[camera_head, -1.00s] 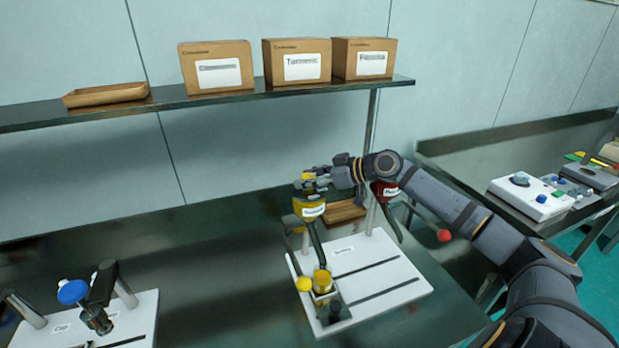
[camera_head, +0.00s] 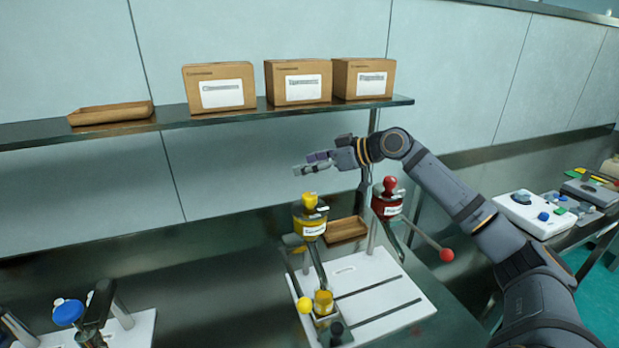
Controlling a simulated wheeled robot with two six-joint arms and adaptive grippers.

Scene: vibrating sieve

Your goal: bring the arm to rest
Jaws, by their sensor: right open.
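My right gripper (camera_head: 318,164) is open and empty. It is raised above the bench, in front of the back wall and below the shelf, with its fingers pointing left. Below it stands a yellow-topped vessel (camera_head: 311,218) with a label, on the white board (camera_head: 385,270). A red-topped vessel (camera_head: 388,199) with a label stands just right of it, below my right forearm. My gripper appears apart from both. My left gripper is not in view.
A shelf (camera_head: 230,117) above holds several cardboard boxes (camera_head: 297,82) and a shallow tray (camera_head: 110,112). A lever with a red ball (camera_head: 446,255) sticks out near my arm. A wooden tray (camera_head: 346,229) lies behind the board. Another device with a blue knob (camera_head: 68,312) stands at lower left.

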